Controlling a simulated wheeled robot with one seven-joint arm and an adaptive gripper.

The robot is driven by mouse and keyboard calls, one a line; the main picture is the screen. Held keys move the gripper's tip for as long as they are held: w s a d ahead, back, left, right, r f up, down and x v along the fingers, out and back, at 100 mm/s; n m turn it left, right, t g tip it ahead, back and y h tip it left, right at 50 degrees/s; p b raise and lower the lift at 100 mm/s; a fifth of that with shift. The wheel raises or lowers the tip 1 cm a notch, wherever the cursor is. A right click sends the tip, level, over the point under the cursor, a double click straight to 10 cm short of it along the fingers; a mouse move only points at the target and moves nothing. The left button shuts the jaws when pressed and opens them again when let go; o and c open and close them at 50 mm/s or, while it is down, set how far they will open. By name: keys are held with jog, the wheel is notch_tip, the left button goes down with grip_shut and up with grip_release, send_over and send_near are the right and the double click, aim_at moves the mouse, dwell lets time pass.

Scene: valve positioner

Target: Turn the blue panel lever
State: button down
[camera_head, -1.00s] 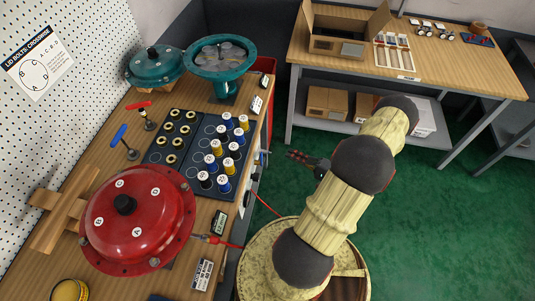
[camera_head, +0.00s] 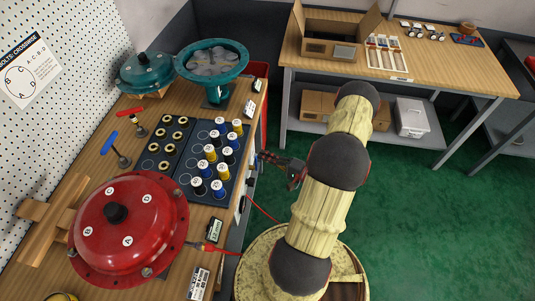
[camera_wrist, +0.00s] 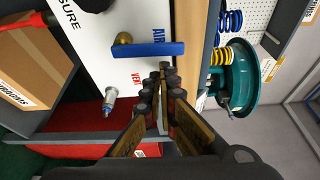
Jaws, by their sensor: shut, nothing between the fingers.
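The blue panel lever (camera_wrist: 148,50) lies across the white front panel (camera_wrist: 92,62) in the wrist view, horizontal in the picture, between the AIR and VENT labels. A brass fitting (camera_wrist: 123,38) shows at its left part. My gripper (camera_wrist: 166,68) is shut and empty. Its fingertips are just below the lever's right end in that view; I cannot tell whether they touch it. In the head view my gripper (camera_head: 262,158) is at the bench's right side, and the panel there is seen nearly edge-on, with the lever not clearly visible.
A silver fitting (camera_wrist: 109,101) stands out from the panel. A red hose (camera_head: 262,209) hangs near the panel. Green floor is free at right.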

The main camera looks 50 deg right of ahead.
jog(key=shift+s+a, duration=0.1)
jog(key=shift+a, duration=0.05)
jog(key=shift+s+a+r, duration=0.15)
jog(key=shift+s+a, duration=0.15)
jog(key=shift+a, duration=0.25)
jog(key=s+d, duration=0.2)
jog(key=s, duration=1)
jog(key=shift+r, duration=0.15)
jog(key=shift+w, duration=0.1)
